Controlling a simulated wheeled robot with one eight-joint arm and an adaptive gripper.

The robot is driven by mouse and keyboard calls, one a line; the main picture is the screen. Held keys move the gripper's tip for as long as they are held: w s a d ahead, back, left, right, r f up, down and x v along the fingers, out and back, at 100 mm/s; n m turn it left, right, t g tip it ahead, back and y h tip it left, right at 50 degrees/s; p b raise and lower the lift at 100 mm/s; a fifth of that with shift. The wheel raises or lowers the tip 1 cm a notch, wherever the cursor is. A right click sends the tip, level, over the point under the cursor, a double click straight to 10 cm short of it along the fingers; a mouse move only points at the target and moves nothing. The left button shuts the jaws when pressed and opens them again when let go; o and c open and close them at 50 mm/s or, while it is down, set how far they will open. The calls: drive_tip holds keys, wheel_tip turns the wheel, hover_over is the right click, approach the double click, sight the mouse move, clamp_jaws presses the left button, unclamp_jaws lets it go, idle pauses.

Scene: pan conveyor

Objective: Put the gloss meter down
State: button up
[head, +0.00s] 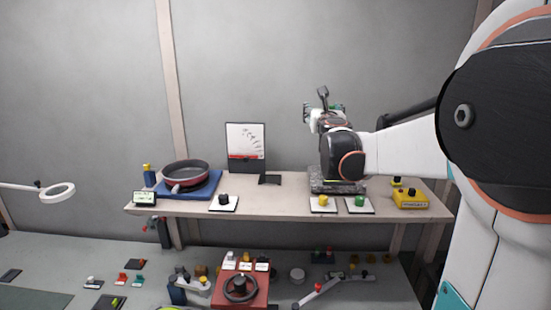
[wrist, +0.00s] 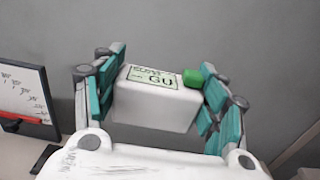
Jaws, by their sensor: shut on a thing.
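The gloss meter (wrist: 158,102) is a white box with a small screen reading "GU" and a green button on top. In the wrist view it sits between the teal pads of my gripper (wrist: 160,92), which is shut on it from both sides. In the head view my gripper (head: 324,112) is at the right part of the shelf, above a grey speckled slab (head: 336,187). My wrist covers much of that spot there, so the meter is hard to make out and I cannot tell whether it touches anything below.
The shelf (head: 280,207) holds a pan (head: 186,172) on a blue mat, a white panel (head: 246,142) on a stand, black, yellow and green knobs at the front, and a yellow box (head: 411,199) on the right. The bench below is cluttered. Some shelf surface left of the slab is bare.

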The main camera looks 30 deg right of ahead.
drive_tip(key=s+d+r+p, duration=0.2)
drive_tip(key=d+r, duration=0.1)
drive_tip(key=d, duration=0.1)
drive_tip(key=f+b, duration=0.2)
drive_tip(key=f, duration=0.8)
drive_tip(key=f+b, duration=0.2)
drive_tip(key=f, duration=0.8)
drive_tip(key=shift+w+d+f, duration=0.2)
drive_tip(key=shift+s, duration=0.15)
drive_tip(key=shift+a+f, duration=0.1)
